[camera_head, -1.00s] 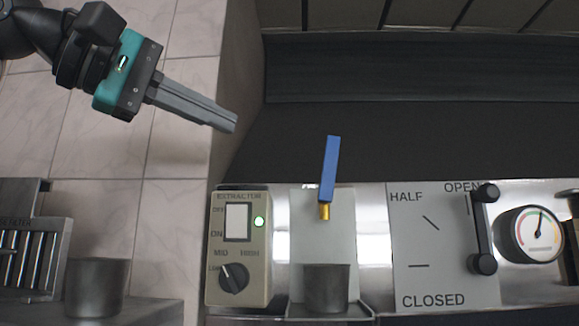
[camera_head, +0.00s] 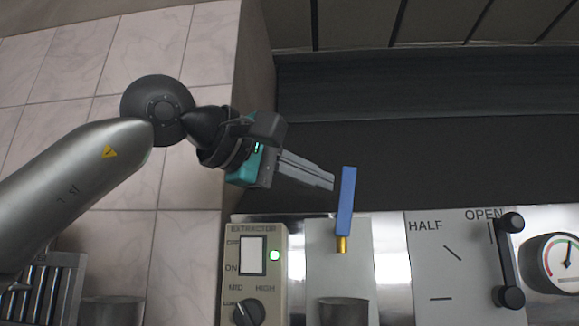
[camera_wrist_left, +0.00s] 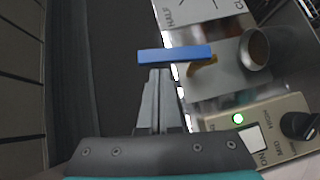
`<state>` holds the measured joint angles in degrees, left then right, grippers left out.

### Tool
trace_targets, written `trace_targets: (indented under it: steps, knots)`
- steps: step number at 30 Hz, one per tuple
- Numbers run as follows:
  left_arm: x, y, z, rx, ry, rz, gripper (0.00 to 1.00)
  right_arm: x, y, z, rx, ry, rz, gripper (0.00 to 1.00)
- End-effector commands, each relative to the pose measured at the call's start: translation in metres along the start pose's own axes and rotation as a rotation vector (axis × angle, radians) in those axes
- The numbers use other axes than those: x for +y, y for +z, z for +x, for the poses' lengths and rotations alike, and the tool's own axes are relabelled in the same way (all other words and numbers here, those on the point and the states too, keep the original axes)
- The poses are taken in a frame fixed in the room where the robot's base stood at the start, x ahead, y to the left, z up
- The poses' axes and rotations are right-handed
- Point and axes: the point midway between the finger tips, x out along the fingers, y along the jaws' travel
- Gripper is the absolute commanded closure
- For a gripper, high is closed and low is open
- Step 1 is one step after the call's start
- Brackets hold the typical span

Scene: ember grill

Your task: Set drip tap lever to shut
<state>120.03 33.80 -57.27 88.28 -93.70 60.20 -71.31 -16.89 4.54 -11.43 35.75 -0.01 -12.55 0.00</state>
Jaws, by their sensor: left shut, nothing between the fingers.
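The drip tap has a blue lever (camera_head: 346,202) that stands nearly upright above a brass stem (camera_head: 341,244) on a pale plate. The lever also shows in the left wrist view (camera_wrist_left: 174,54), with the brass tap (camera_wrist_left: 203,68) beside it. My left gripper (camera_head: 332,182) is shut and empty, its fingertips just left of the lever's upper part. In the left wrist view the fingertips (camera_wrist_left: 158,76) are close to the lever; whether they touch it I cannot tell. My right gripper is not in view.
A metal cup (camera_head: 343,309) stands below the tap. The extractor control box (camera_head: 256,290) is to its left. A damper panel (camera_head: 437,265) with a black handle (camera_head: 508,262) and a gauge (camera_head: 558,262) are to the right. Dark open space lies behind the lever.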

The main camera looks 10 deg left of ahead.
Motion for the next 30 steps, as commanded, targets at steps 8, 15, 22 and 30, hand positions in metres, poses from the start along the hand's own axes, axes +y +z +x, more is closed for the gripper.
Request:
trace_targets:
  steps: [8, 15, 22, 30]
  knots:
    - [0.0001, 0.0038, 0.0032, -0.001, 0.001, 0.0, 1.0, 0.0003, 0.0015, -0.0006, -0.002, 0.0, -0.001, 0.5]
    - [0.0004, 0.004, 0.0032, -0.001, 0.001, 0.0, 1.0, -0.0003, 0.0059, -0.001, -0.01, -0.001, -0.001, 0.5]
    - [0.0023, 0.0057, 0.0052, 0.0, 0.0, 0.0, 1.0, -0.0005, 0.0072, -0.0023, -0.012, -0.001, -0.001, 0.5]
    - [0.0036, 0.0076, 0.0069, -0.001, 0.0, 0.0, 1.0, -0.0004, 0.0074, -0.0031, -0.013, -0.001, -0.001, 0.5]
